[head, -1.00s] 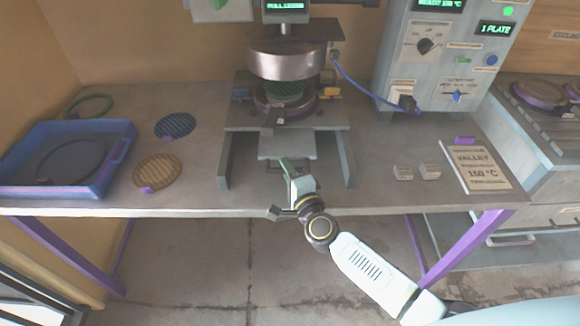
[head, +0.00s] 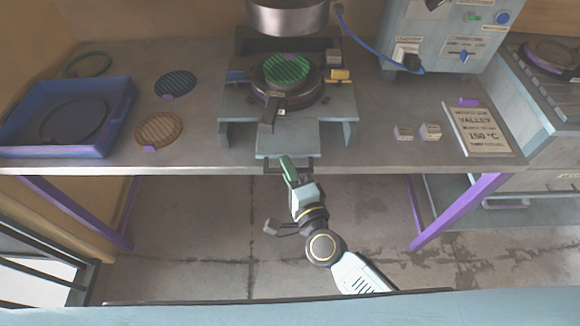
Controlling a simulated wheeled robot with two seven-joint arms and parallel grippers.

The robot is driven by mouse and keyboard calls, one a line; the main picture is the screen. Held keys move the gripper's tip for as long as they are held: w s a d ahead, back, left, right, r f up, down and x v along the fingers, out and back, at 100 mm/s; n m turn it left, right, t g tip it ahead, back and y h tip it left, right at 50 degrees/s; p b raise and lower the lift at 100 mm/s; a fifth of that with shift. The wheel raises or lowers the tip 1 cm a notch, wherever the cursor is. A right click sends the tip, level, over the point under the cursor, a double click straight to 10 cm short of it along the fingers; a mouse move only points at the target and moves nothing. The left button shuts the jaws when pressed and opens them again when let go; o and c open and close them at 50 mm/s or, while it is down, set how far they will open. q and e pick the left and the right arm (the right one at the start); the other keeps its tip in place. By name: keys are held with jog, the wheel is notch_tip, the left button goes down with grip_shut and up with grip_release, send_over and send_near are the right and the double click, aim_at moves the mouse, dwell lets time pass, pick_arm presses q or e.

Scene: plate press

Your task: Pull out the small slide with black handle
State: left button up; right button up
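The small slide (head: 287,138) is a light grey plate reaching out from the press stand to the table's front edge. Its thin black handle (head: 305,167) lies at that edge. The round dark lower mould (head: 312,92) stands behind the plate, with a ribbed green disc (head: 287,68) on it and a dark lever pointing forward. My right gripper (head: 287,167) is at the handle from the front. Its green fingers look closed on the handle, though they partly hide the grip. My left gripper is not in view.
The silver upper press cylinder (head: 287,16) is above and behind the mould. A blue tray (head: 118,128) and two ribbed discs are at left. Small blocks and a sign (head: 486,130) are at right. The floor before the table (head: 200,240) is clear.

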jog(key=shift+o, duration=1)
jog(key=v, duration=1.3)
jog(key=shift+s, duration=0.2)
jog(key=s+d+f+n+g+h, duration=0.1)
jog(key=d+f+n+g, duration=0.15)
jog(key=f, duration=0.55)
jog(key=s+d+f+n+g, duration=0.2)
jog(key=d+f+n, duration=0.15)
jog(key=f, duration=0.55)
jog(key=s+d+f+n+g+h, duration=0.1)
jog(key=d+f+n+g, duration=0.2)
jog(key=f, duration=0.5)
jog(key=s+d+f+n+g+h, duration=0.2)
jog(key=s+d+f+n+g, duration=0.1)
jog(key=s+f, duration=0.5)
jog(key=s+d+f+n+g+h, duration=0.2)
jog(key=s+d+f+n+g, duration=0.2)
jog(key=s, duration=1)
notch_tip(320, 180, down, 4)
jog(key=d+g, duration=0.1)
jog(key=d, duration=0.2)
jog(key=shift+s, duration=0.35)
